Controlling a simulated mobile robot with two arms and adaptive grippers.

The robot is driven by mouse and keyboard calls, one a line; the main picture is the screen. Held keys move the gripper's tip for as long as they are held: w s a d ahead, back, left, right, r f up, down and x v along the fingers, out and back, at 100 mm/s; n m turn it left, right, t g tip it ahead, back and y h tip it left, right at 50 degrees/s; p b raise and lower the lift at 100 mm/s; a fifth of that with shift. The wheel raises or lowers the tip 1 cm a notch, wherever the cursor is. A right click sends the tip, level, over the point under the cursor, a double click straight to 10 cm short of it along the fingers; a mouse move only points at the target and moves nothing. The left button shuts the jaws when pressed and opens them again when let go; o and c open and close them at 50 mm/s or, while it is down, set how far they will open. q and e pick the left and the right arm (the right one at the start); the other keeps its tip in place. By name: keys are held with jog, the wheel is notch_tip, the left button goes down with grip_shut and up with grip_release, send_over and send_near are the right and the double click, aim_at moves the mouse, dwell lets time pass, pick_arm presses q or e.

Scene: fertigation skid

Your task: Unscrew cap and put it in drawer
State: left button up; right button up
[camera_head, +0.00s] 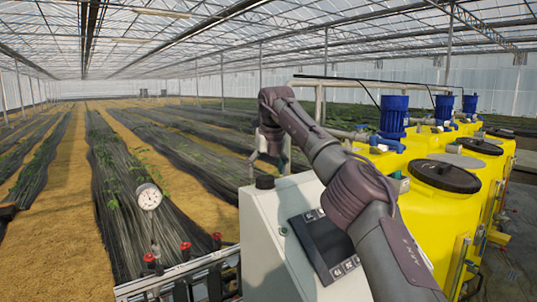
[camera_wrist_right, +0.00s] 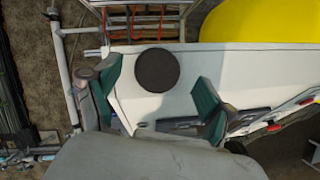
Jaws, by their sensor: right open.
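A round black cap (camera_head: 265,182) sits on top of the pale control cabinet (camera_head: 262,215). In the right wrist view the cap (camera_wrist_right: 157,69) is a dark disc on the cabinet's white top (camera_wrist_right: 185,95). My right gripper (camera_head: 268,164) is above the cap, its fingers apart. I cannot tell the exact height of the gap. No drawer can be made out. My left gripper is not in view.
Yellow tanks (camera_head: 427,204) with black lids and blue motors (camera_head: 394,115) stand right of the cabinet. A dark panel (camera_head: 325,243) is on its sloped face. A pressure gauge (camera_head: 148,197) and red-handled valves (camera_head: 185,248) are at left. Crop rows lie beyond.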

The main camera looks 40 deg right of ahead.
jog(key=shift+x, duration=1)
jog(key=shift+r, duration=0.1)
jog(key=c, duration=1.2)
jog(key=shift+n+y, duration=0.5)
jog(key=shift+n, duration=1)
jog(key=shift+n+t+y, duration=0.3)
jog(key=shift+n+y, duration=0.3)
jog(key=shift+n, duration=0.9)
jog(key=o, duration=0.9)
jog(key=shift+o, duration=0.2)
